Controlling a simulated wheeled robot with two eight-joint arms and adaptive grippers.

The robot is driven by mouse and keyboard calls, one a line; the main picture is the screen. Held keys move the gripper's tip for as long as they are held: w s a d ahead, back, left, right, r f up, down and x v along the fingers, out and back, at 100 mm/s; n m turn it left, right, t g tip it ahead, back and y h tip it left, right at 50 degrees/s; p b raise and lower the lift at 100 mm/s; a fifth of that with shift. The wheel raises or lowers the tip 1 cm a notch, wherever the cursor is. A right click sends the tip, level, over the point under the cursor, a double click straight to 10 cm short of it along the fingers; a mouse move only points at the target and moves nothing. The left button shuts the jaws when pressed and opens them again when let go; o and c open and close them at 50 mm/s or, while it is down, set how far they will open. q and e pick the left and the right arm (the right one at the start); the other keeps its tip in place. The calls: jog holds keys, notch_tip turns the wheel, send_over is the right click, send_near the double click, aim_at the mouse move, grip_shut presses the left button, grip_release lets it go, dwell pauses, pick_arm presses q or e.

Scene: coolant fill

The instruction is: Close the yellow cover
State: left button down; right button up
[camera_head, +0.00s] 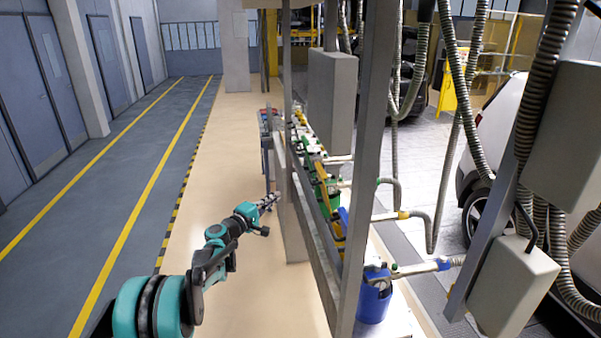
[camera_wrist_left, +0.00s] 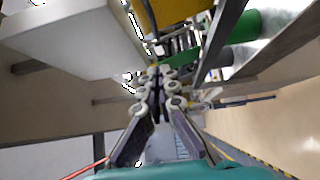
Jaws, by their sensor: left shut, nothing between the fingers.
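A yellow part (camera_head: 325,196) shows behind the grey rail in the head view, beside a green container (camera_head: 331,190); I take it for the yellow cover, but the rail hides much of it. In the left wrist view a yellow surface (camera_wrist_left: 178,12) is at the top, cut off by the frame edge, with a green cylinder (camera_wrist_left: 232,38) to its right. I cannot tell whether the cover is open or shut. My left gripper (camera_head: 276,197) is shut and empty on the aisle side of the rack, apart from the yellow part. It points forward in the left wrist view (camera_wrist_left: 160,73). My right gripper is not in view.
A grey metal post (camera_head: 368,150) and a long rail (camera_head: 316,235) stand between my left arm and the containers. A blue container (camera_head: 374,298) is at the near end. Grey boxes (camera_head: 331,95) and ribbed hoses hang around. The floor aisle (camera_head: 130,180) at left is clear.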

pick_arm(q)
jog(key=s+d+x, duration=0.1)
jog(key=d+x, duration=0.1)
jog(key=x, duration=1.1)
jog(key=shift+p, duration=0.3)
jog(key=shift+s+d+r, duration=0.2)
jog(key=shift+r, duration=0.05)
